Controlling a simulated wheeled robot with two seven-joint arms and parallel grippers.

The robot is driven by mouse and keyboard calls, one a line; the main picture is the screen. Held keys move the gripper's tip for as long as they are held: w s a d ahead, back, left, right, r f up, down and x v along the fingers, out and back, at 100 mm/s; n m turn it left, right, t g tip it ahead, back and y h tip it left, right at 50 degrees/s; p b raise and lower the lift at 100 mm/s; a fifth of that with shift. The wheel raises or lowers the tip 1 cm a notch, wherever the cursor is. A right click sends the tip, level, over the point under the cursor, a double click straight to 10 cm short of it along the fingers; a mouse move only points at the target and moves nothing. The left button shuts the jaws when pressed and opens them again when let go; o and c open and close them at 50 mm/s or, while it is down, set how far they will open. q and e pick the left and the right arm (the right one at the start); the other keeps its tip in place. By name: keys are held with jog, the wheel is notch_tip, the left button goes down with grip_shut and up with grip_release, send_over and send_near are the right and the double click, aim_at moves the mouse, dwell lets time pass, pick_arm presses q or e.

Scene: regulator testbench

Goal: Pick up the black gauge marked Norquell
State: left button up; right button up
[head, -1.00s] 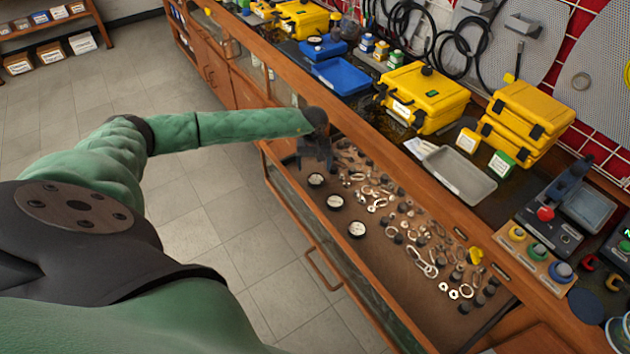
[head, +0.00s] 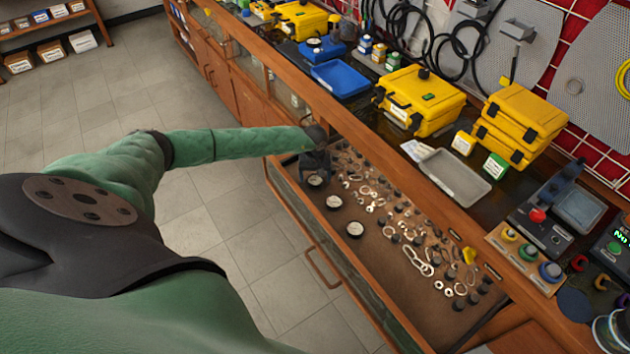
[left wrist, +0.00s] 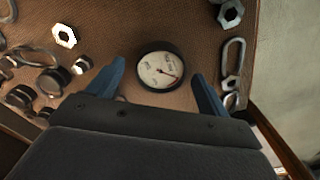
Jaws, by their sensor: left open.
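Three round gauges with pale dials and black rims lie in the open drawer (head: 400,290). The far gauge (head: 315,180) is right by my left gripper (head: 316,172). The middle gauge (head: 334,202) and the near gauge (head: 354,229) lie apart from it. In the left wrist view, a black-rimmed gauge (left wrist: 161,65) lies face up, just beyond and between the two blue fingertips of my left gripper (left wrist: 158,82). The fingers are spread and hold nothing. The lettering on the dials is too small to read. My right gripper does not show.
Loose links, rings, nuts and black fittings (head: 410,225) fill the drawer beside the gauges. The bench above carries a yellow case (head: 422,98), a grey tray (head: 455,177) and a blue tray (head: 341,78). The drawer's front wall runs close by the gauges.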

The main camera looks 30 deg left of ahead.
pick_arm(q)
jog(key=c, duration=1.2)
